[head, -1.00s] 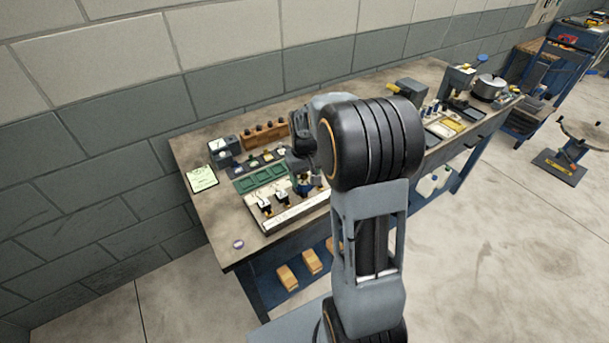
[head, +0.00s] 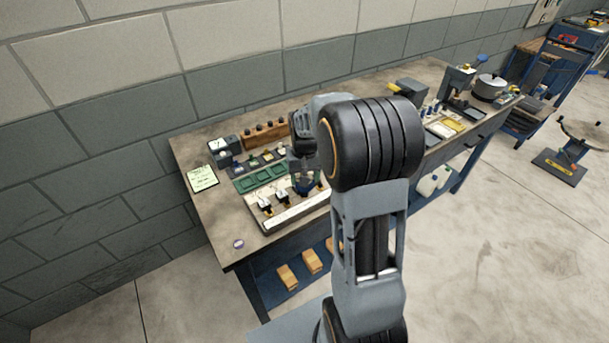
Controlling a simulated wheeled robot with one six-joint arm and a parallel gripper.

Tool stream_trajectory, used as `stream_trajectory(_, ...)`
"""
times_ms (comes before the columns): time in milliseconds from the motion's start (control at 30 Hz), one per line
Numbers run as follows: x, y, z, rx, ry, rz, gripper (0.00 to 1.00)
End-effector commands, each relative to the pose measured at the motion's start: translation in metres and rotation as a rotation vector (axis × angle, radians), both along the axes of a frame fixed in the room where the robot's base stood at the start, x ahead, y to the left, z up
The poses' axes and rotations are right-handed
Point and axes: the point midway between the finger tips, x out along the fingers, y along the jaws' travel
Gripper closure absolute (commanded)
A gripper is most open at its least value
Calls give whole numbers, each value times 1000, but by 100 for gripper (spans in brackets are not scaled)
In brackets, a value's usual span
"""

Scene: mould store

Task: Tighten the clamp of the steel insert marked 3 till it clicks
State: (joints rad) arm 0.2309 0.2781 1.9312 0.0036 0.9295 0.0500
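A pale fixture board (head: 292,213) lies at the near left of the bench, with a light labelled strip along its front. Small clamps stand on it in a row: a left one (head: 265,205) and a middle one (head: 284,198). My gripper (head: 305,190) points down at the right part of this row and hides what is under it. The number 3 cannot be read on any insert. The fingers are too small and dark to tell whether they are open or shut, or touch a clamp.
A green tray (head: 247,186) lies behind the board. A wooden rack (head: 265,136), dark boxes (head: 222,149) and a green note (head: 203,179) stand or lie farther back. A purple disc (head: 238,244) lies near the left corner. My arm hides the bench's middle.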

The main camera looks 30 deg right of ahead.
Motion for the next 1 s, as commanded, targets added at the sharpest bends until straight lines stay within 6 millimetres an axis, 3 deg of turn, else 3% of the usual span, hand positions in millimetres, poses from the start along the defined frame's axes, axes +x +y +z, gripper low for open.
stream_trajectory(767, -2, 1, -4, 1, 9, -274, 68)
stream_trajectory(1000, -2, 1, -4, 2, 10, -281, 68)
